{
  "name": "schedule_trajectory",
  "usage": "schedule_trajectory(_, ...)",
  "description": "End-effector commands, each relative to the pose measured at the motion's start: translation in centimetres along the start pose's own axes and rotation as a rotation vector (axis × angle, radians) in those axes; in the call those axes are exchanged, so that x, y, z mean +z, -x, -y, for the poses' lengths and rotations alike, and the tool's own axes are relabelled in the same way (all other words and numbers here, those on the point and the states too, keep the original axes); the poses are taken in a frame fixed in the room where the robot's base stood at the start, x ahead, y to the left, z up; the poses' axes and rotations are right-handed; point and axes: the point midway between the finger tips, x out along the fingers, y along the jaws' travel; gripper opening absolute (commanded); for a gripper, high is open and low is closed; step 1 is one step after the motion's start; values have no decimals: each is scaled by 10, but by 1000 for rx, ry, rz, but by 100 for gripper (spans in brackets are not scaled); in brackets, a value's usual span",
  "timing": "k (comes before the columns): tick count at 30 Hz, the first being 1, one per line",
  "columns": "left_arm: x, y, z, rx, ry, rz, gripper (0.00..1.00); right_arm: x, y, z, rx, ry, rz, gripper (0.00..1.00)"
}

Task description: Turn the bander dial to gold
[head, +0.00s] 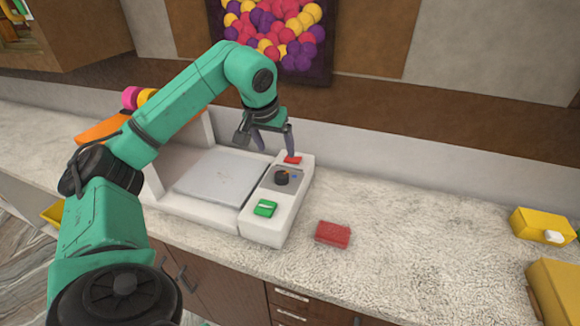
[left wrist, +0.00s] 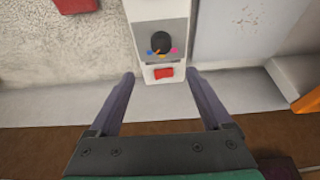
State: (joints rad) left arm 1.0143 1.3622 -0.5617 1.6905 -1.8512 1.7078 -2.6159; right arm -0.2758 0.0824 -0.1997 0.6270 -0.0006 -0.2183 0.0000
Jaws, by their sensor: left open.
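The bander (head: 262,222) is a white machine with a flat grey plate and a control strip on its right side. Its black dial (head: 282,177) sits on a grey panel and also shows in the left wrist view (left wrist: 160,41). Small blue, orange-yellow and pink marks lie along the dial's edge there. Which mark the dial points to is hard to tell. My left gripper (head: 273,146) is open and empty above the back end of the strip, near the red button (head: 292,159), apart from the dial. In the left wrist view the red button (left wrist: 163,73) lies between the fingertips. My right gripper is not in view.
A green switch (head: 265,208) is at the strip's front end. A red block (head: 333,233) lies on the counter right of the bander. Yellow objects (head: 541,226) stand at the far right. The wall is close behind. The counter between is clear.

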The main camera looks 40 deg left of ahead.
Motion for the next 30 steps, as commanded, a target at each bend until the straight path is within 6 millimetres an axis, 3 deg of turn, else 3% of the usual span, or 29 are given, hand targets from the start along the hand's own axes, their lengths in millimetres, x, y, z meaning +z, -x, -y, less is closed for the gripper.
schedule_trajectory(7,0,-61,0,-1,2,7,83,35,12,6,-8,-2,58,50)
schedule_trajectory(11,0,-94,0,1,2,6,83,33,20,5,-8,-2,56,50)
schedule_trajectory(15,0,-121,0,2,1,4,83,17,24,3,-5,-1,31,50)
schedule_trajectory(19,0,-131,0,0,1,0,83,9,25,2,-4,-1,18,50)
schedule_trajectory(25,0,-133,0,0,0,-1,83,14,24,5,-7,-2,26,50)
schedule_trajectory(26,0,-133,0,0,0,-1,79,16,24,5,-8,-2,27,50)
schedule_trajectory(30,0,-132,0,0,1,-1,26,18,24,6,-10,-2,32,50)
